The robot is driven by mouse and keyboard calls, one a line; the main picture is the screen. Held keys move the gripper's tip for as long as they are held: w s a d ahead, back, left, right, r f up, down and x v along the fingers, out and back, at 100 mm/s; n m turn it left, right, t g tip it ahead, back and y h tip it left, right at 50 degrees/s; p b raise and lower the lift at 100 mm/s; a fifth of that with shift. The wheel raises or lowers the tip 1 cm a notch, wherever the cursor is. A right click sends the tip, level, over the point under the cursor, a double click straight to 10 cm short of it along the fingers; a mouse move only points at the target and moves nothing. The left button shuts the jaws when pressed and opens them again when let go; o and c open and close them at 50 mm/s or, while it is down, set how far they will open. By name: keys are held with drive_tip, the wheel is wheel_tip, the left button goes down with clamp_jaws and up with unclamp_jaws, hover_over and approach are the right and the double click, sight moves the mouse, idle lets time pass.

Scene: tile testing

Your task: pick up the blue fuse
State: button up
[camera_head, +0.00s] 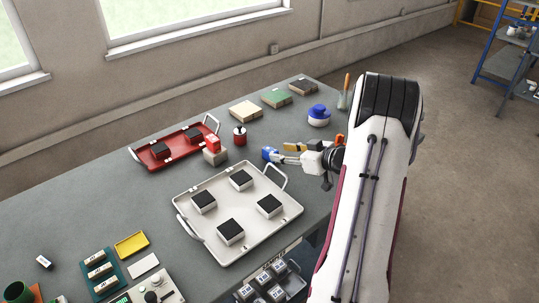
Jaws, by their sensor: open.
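My gripper (281,152) reaches left over the table's right part, beyond the white tray's far right corner. Its jaws are open. A small blue piece (268,154) shows at the left end of the lower jaw. I cannot tell whether it is the blue fuse, or whether it touches the jaw. A yellow-orange piece (292,147) shows by the upper jaw. No other thing is clearly a blue fuse.
The white tray (237,253) holds several black-topped blocks. A red tray (140,160), a red-topped block (213,146), a red can (240,135) and a blue-lidded jar (319,114) stand near. A teal rack (117,267) is front left.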

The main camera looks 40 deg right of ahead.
sight(270, 150)
drive_tip(key=shift+x, duration=1.3)
drive_tip(key=shift+x, duration=2.6)
drive_tip(key=shift+d+r, duration=0.1)
clamp_jaws()
